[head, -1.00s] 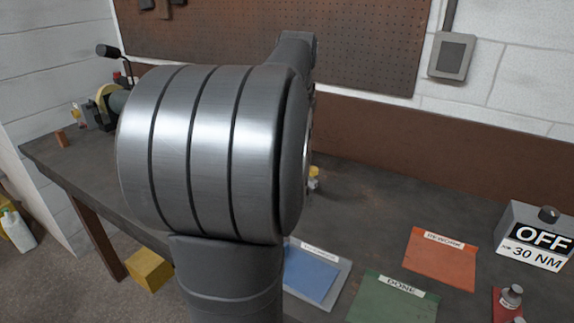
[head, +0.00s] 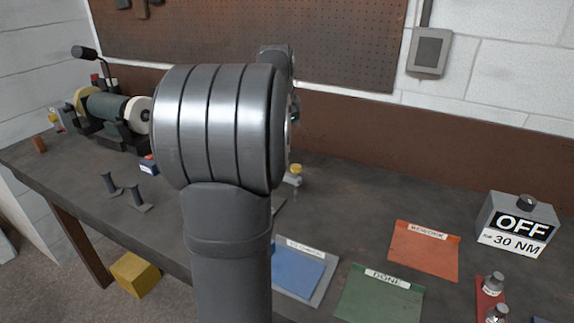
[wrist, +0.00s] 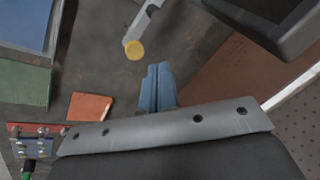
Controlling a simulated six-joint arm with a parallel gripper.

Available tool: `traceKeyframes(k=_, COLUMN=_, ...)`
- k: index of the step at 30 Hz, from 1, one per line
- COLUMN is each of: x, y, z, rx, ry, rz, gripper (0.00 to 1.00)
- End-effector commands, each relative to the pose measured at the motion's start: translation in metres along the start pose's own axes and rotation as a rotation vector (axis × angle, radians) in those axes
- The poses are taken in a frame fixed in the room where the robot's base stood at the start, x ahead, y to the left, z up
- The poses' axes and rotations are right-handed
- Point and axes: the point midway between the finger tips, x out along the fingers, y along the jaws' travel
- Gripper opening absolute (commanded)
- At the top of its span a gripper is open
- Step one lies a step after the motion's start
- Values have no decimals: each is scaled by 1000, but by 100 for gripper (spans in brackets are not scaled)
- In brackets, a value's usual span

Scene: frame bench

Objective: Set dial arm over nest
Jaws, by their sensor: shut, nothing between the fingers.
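A grey metal bar with a yellow round end (wrist: 134,50) shows at the top of the wrist view; it may be the dial arm. A small yellow-topped piece (head: 295,169) shows just right of my arm in the head view, partly hidden by it. I cannot make out the nest for certain in either view. My gripper (wrist: 158,70) has blue fingers, shut together and empty. Its tips are below and right of the yellow end in the wrist view, apart from it in the picture. My arm hides the gripper in the head view.
A blue panel in a grey tray (head: 318,293), a green DONE mat (head: 380,300) and an orange REWORK mat (head: 424,255) lie on the bench. A box reading OFF, 30 NM (head: 515,225) stands right. A bench grinder (head: 110,108) stands back left. Open bench lies behind the mats.

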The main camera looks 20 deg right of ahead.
Motion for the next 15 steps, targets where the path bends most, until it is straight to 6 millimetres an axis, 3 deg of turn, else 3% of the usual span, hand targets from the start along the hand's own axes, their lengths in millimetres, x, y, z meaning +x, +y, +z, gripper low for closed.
traceKeyframes(k=6, x=24, y=-8, z=-9, rx=-306, ry=22, rz=40, gripper=0)
traceKeyframes(k=15, x=43, y=-14, z=-16, rx=-587, ry=36, rz=81, gripper=0)
